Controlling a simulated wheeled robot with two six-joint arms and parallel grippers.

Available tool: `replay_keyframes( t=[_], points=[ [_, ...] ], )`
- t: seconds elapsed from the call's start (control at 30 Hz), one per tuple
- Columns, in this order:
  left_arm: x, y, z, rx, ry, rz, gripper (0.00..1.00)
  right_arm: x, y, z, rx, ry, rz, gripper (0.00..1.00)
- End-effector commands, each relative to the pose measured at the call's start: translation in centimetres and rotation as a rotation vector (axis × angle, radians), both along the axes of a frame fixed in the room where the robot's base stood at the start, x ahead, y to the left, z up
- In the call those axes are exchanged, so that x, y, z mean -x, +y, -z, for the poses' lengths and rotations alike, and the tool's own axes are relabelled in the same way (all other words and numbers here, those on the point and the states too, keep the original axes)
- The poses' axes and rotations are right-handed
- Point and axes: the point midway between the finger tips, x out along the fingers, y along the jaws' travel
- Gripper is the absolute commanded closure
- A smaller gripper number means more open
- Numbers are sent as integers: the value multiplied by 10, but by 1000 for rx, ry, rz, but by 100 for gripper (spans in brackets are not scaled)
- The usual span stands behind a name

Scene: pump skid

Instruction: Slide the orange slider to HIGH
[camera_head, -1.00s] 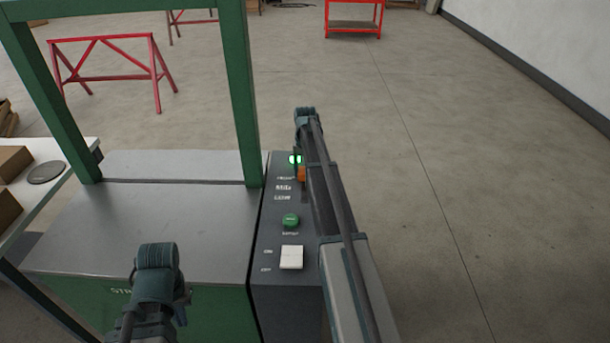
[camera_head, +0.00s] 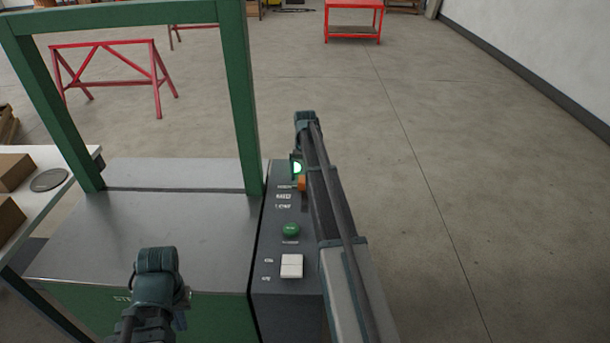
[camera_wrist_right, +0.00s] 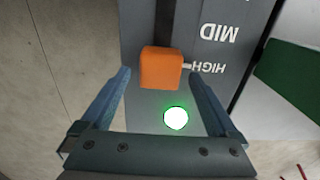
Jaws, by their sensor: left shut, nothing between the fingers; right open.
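The orange slider (camera_wrist_right: 160,68) sits in a dark slot on the grey control panel (camera_head: 262,225). In the right wrist view its white pointer lines up with the HIGH label (camera_wrist_right: 207,67). A green lamp (camera_wrist_right: 176,118) beyond it is lit. My right gripper (camera_wrist_right: 158,82) is open, with one finger on each side of the slider; I cannot tell whether they touch it. In the head view the slider (camera_head: 302,183) is partly hidden by my right arm. My left gripper (camera_head: 178,316) is shut and empty, low over the green cabinet's front; its fingers are mostly hidden.
A green button (camera_head: 291,230) and a white rocker switch (camera_head: 292,266) sit on the panel nearer me. A green frame (camera_head: 240,95) rises left of the panel. A white table (camera_head: 45,205) with boxes stands at left. The floor at right is clear.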

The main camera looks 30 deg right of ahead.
Motion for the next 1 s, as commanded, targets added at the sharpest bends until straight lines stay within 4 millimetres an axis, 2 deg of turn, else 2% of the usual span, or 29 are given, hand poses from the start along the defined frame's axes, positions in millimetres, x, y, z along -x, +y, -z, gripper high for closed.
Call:
replay_keyframes(
  t=[0.03, 0.6, 0.8, 1.0],
  points=[
    [0, 0, -14, 0, 0, 0, 100, 0, 0, -14, 0, 0, 0, 5],
    [0, 0, -100, 0, 0, 1, 100, 0, 0, -100, 1, -1, 0, 5],
    [0, 0, -114, 0, 0, 2, 100, -1, 0, -115, 1, -2, 0, 5],
    [0, 0, -114, 0, 0, 2, 100, -1, 0, -114, 1, -2, 0, 5]
  ],
)
